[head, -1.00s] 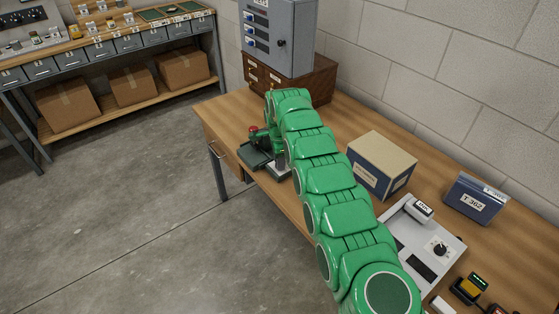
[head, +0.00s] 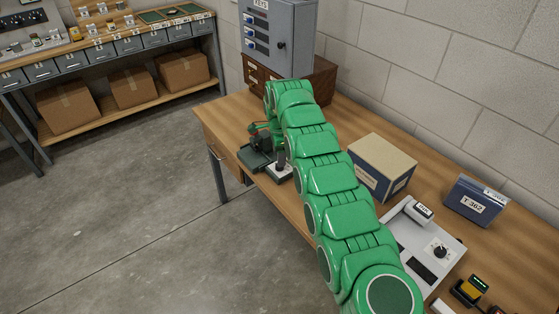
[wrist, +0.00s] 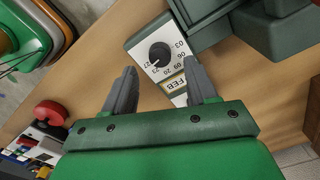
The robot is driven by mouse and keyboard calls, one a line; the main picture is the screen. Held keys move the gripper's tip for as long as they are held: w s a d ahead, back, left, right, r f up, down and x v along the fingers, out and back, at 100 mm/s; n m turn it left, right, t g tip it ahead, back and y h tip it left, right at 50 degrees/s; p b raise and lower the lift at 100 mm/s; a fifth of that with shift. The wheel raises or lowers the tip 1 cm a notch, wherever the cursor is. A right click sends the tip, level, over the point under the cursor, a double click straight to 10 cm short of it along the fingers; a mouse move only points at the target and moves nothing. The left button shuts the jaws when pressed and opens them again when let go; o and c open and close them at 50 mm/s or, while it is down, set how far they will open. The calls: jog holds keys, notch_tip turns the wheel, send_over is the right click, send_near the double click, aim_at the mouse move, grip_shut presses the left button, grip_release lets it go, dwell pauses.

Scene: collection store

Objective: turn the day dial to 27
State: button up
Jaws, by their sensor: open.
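In the wrist view, the black day dial (wrist: 160,54) sits on a pale plate (wrist: 137,42) with numbers printed around it, 27 among them at the lower left. A small pale mark on the dial's lower-left side appears to face 27. A label reading FEB (wrist: 171,88) lies just below the plate.
A red knob (wrist: 50,113) is left of my gripper in the wrist view. Dark green parts (wrist: 285,30) stand at upper right.

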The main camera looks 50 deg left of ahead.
jog(key=shift+r, duration=1.9)
